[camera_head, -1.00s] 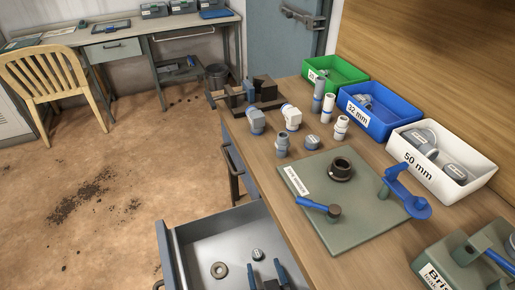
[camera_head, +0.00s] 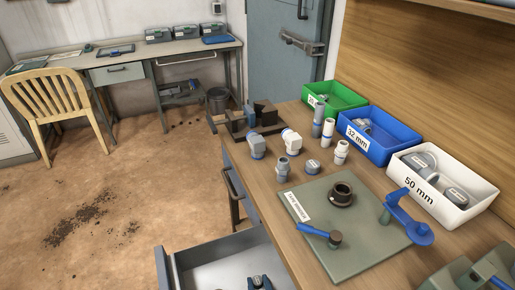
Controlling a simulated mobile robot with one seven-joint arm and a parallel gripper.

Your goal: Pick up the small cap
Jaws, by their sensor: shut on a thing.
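My gripper (camera_head: 260,284) shows only at the bottom edge of the head view, over the open drawer. Most of the cap and the gripper are cut off by the frame edge, so I cannot tell whether the cap is clear of the drawer floor.
The open metal drawer (camera_head: 204,274) juts out left of the bench (camera_head: 262,190). On the bench stand several pipe fittings, a green-grey plate (camera_head: 375,240) with blue-handled parts, and green (camera_head: 340,99), blue (camera_head: 400,150) and white (camera_head: 455,213) bins. Floor at left is open.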

